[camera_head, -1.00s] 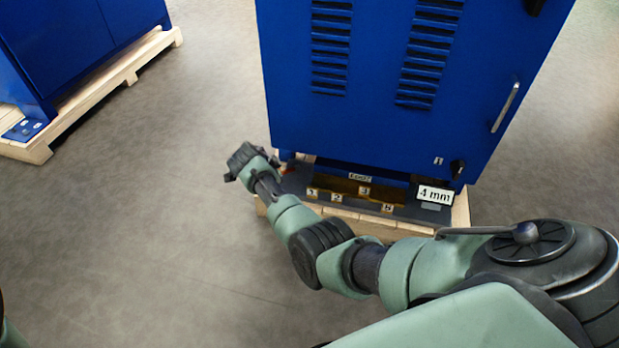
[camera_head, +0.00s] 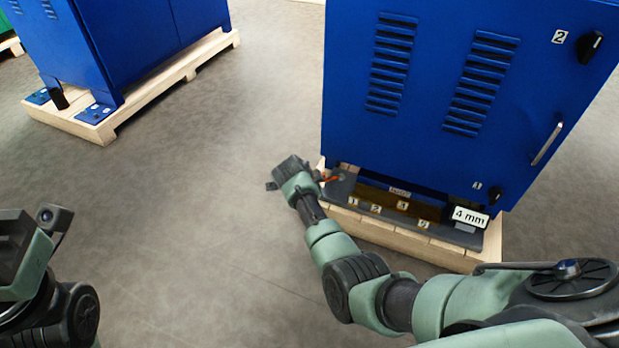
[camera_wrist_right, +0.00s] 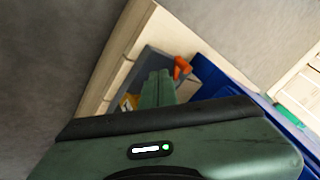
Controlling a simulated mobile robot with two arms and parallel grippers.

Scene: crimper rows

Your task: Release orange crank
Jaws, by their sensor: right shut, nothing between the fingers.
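The orange crank (camera_head: 330,178) is a small orange piece at the left end of the dark tray under the blue cabinet, partly hidden by my right gripper (camera_head: 291,170). In the right wrist view the crank (camera_wrist_right: 182,67) is just beyond and right of the fingertips, with a gap in the picture. My right gripper's green fingers (camera_wrist_right: 158,76) are together and empty, over the tray. I cannot tell how far the fingers are from the crank in depth. My left gripper (camera_head: 14,235) is at the left edge, its fingers cut off.
The blue cabinet (camera_head: 440,90) stands on a wooden pallet (camera_head: 440,251). The dark tray (camera_head: 340,190) carries numbered labels and a "4 mm" sign (camera_head: 470,217). Another blue cabinet (camera_head: 150,50) is at the upper left. The floor between is clear.

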